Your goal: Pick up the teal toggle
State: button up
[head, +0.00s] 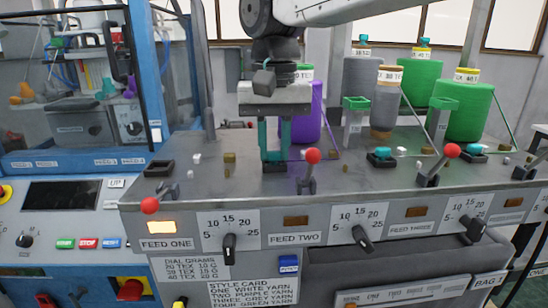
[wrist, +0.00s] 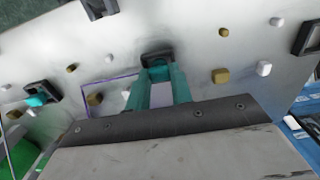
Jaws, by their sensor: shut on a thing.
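My gripper (head: 274,157) reaches straight down to the grey machine top, behind the front panel. Its two teal fingers are shut on a teal toggle (wrist: 158,73), of which only a little shows between the fingertips. The toggle is at a dark square socket (wrist: 157,56), which also shows below the fingers in the head view (head: 275,167). I cannot tell whether the toggle is still seated in it. Fingers and toggle have nearly the same colour.
Another teal piece (head: 380,154) sits in a dark socket to the right. An empty-looking socket (head: 158,168) is at left. Red-knobbed levers (head: 312,156) stand along the front edge. A purple yarn cone (head: 307,115) stands close behind my gripper. Small white and tan blocks dot the top.

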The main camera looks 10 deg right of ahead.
aim_at(275, 152)
jog(key=shift+r, duration=0.1)
notch_tip(275, 152, up, 10)
dwell(0.4)
